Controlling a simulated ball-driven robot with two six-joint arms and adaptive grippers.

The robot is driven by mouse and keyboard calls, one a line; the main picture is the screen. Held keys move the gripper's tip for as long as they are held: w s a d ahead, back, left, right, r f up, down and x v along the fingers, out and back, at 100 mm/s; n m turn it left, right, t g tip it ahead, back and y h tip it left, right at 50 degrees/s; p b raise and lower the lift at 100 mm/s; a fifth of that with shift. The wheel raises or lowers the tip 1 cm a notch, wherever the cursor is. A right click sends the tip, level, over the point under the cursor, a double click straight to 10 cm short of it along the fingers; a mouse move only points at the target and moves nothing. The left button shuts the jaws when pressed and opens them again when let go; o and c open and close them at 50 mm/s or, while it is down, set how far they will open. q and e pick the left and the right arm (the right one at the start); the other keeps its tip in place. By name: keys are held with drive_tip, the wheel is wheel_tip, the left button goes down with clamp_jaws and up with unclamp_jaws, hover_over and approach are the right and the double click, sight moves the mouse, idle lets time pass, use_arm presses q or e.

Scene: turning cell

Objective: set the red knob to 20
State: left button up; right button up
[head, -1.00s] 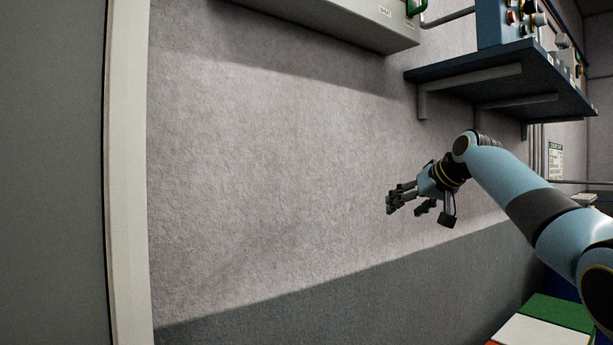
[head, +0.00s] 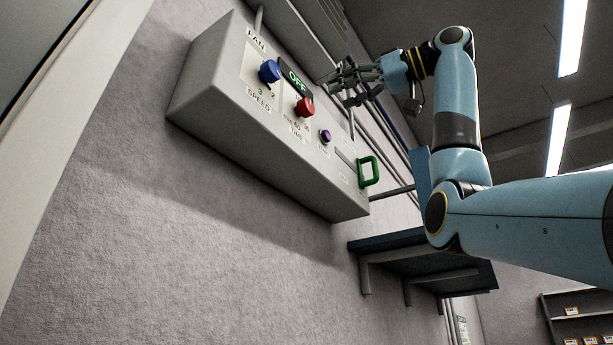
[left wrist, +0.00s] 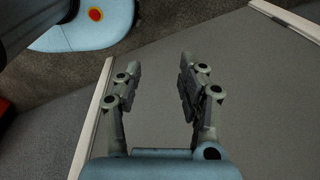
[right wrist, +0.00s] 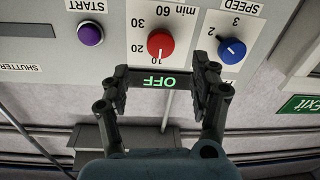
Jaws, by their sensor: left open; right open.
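The red knob (head: 305,107) sits on the sloping face of a grey wall panel (head: 200,85), between a blue knob and a purple button. In the right wrist view the red knob (right wrist: 160,43) has the marks 10, 20, 30 and 60 min around it; its pale pointer line seems to be at 10. My right gripper (head: 345,82) is open and empty, up and right of the red knob in the head view. In the right wrist view its open fingers (right wrist: 160,82) show below the knob, apart from it.
The blue SPEED knob (head: 270,71), the lit OFF display (head: 293,76), the purple START button (head: 325,136) and a green handle (head: 369,171) are on the same panel. Pipes run along the wall behind it. A dark shelf (head: 400,240) stands to the lower right.

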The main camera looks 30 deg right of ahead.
sight(311, 107)
drive_tip(key=p+x, duration=0.1)
drive_tip(key=x, duration=0.3)
drive_tip(key=shift+w+a+r, duration=0.1)
drive_tip(key=shift+w+a, duration=0.1)
drive_tip(key=shift+w, duration=0.05)
drive_tip(key=shift+p+x, duration=0.9)
drive_tip(key=shift+x, duration=1)
drive_tip(key=shift+w, duration=0.1)
drive_tip(key=shift+c, duration=0.6)
drive_tip(key=c, duration=1)
use_arm(q)
drive_tip(key=r, duration=0.1)
drive_tip(key=w+r, duration=0.1)
drive_tip(key=r, duration=0.1)
